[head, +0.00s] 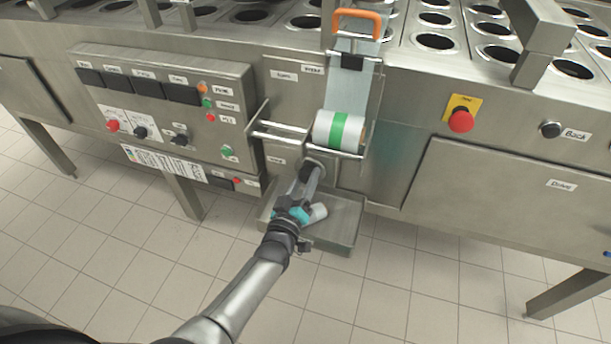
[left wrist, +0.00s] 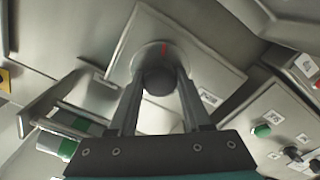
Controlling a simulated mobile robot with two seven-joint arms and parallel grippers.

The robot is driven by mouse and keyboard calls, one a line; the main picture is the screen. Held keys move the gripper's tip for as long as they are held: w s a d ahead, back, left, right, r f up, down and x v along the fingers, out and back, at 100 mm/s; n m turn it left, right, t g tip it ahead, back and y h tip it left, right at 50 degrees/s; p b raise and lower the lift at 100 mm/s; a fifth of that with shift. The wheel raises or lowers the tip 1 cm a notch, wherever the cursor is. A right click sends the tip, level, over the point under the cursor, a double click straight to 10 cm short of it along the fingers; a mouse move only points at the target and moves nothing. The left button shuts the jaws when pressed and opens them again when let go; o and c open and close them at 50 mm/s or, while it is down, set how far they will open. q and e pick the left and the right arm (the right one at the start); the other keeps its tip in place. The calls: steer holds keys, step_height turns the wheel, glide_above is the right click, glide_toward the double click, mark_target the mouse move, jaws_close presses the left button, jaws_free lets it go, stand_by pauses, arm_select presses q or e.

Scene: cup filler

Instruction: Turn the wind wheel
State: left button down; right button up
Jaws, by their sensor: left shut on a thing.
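The wind wheel is a round metal disc with a dark knob (head: 312,168) on the front of the machine, below the film roll holder. In the left wrist view the dark knob (left wrist: 159,84) sits at the centre of the pale disc (left wrist: 150,58), with a small red mark above it. My left gripper (head: 309,173) reaches up to it from below. In the left wrist view its two fingers (left wrist: 160,92) lie on either side of the knob and are shut on it. My right gripper is not in view.
A white roll with a green band (head: 340,130) hangs in a bracket just above. A metal tray (head: 345,228) juts out below my left gripper. A control panel (head: 165,100) is to the left, a red emergency button (head: 461,120) to the right. The tiled floor in front is clear.

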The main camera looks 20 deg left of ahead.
arm_select(q)
steer(key=m, duration=0.2)
steer(key=shift+m+p, duration=0.3)
steer(key=shift+m, duration=0.1)
steer(key=m, duration=0.2)
steer(key=shift+m, duration=0.4)
steer(key=m, duration=0.4)
steer(key=shift+p, duration=0.35)
steer(key=shift+m, duration=0.8)
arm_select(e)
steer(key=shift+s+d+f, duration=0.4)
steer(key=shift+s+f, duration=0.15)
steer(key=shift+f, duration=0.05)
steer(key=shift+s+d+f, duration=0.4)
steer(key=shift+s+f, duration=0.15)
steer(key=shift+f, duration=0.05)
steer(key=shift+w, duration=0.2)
arm_select(q)
steer(key=shift+c, duration=1.7)
jaws_free()
